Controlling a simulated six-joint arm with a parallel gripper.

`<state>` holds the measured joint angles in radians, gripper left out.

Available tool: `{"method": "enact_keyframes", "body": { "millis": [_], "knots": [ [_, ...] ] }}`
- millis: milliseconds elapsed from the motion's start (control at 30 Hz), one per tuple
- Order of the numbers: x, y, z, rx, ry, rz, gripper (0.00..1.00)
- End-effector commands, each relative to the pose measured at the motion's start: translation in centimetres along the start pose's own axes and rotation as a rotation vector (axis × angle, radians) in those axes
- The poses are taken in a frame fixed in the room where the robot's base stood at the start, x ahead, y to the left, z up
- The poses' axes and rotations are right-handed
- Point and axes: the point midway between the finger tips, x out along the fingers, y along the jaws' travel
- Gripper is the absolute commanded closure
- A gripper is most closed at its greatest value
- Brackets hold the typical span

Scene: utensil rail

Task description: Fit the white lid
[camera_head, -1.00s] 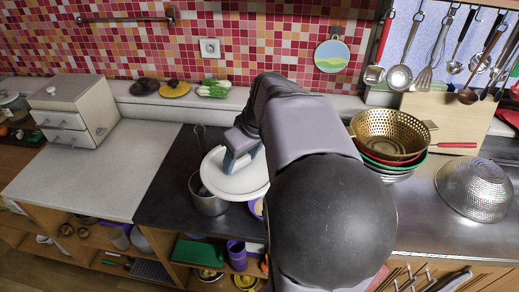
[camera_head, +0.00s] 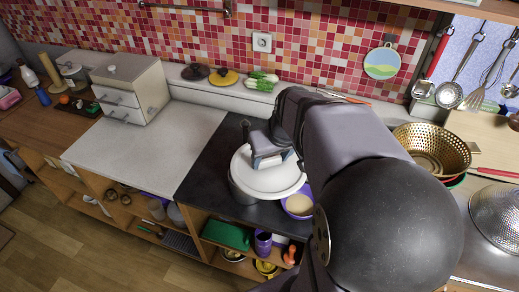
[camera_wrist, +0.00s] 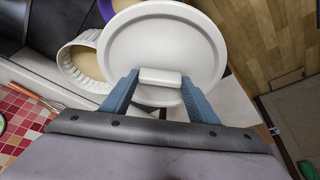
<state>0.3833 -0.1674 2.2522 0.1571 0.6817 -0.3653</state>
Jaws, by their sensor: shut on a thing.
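The white lid (camera_head: 268,178) is a round disc with a block handle (camera_wrist: 160,77). My gripper (camera_head: 266,158) is shut on that handle, with blue fingers on either side of it in the wrist view (camera_wrist: 158,84). The lid is held roughly level over a grey metal pot (camera_head: 238,192) on the dark counter. The lid hides most of the pot; only its left side shows. I cannot tell whether lid and rim touch. The lid also fills the middle of the wrist view (camera_wrist: 165,40), where the pot is not seen.
A purple-rimmed bowl (camera_head: 299,205) stands right of the pot. A pale counter (camera_head: 140,150) with a drawer box (camera_head: 130,90) lies to the left. A gold colander (camera_head: 432,148) is at the right. Greens and dark and yellow lids sit on the back ledge.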

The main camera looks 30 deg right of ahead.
Motion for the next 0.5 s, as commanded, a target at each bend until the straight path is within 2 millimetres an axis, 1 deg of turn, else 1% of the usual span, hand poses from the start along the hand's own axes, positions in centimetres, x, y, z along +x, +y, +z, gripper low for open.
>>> {"method": "enact_keyframes", "body": {
  "millis": [167,200,367,500],
  "knots": [
    [1.2,2.7,1.8,0.077,-0.007,0.029,0.69],
    [1.6,3.5,2.1,0.099,-0.008,0.038,0.69],
    [3.2,6.9,2.5,0.182,-0.008,0.072,0.69],
    [4.7,10.2,2.0,0.264,-0.008,0.106,0.69]
  ]
}}
